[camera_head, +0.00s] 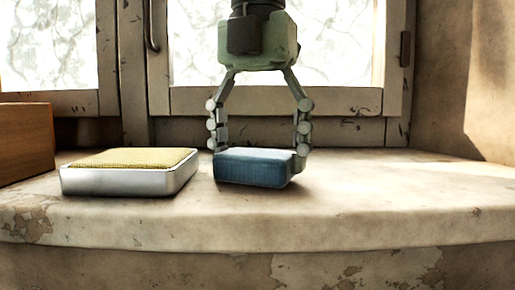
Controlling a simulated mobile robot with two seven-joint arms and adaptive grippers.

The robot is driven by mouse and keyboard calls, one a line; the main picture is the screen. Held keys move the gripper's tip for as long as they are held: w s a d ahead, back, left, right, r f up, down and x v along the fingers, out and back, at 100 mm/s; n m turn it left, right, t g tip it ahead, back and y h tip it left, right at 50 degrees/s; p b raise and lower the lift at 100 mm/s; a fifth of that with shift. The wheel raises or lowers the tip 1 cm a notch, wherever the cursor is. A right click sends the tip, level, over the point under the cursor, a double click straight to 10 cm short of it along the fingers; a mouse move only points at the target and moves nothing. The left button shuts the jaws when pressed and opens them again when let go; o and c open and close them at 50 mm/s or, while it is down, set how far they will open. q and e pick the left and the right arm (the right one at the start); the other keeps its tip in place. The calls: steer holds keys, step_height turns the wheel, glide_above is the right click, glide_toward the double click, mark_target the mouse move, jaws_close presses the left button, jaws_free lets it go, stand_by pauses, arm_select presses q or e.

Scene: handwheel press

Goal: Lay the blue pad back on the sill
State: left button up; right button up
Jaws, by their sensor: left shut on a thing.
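The blue pad (252,168) is a small dark blue block at the middle of the stone sill (390,209). My left gripper (258,146) comes down from above and is shut on the pad, one finger at each end. The pad looks level, at or very near the sill surface; I cannot tell whether it touches. The fingertips partly cover the pad's ends. My right gripper is not in view.
A silver tray (120,181) with a yellow textured pad (133,158) in it stands left of the blue pad. A wooden box (24,143) is at the far left. A window frame (340,102) stands behind. The sill's right side is clear.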

arm_select(q)
steer(key=shift+f, duration=0.1)
steer(key=o, duration=0.9)
steer(key=shift+o, duration=1)
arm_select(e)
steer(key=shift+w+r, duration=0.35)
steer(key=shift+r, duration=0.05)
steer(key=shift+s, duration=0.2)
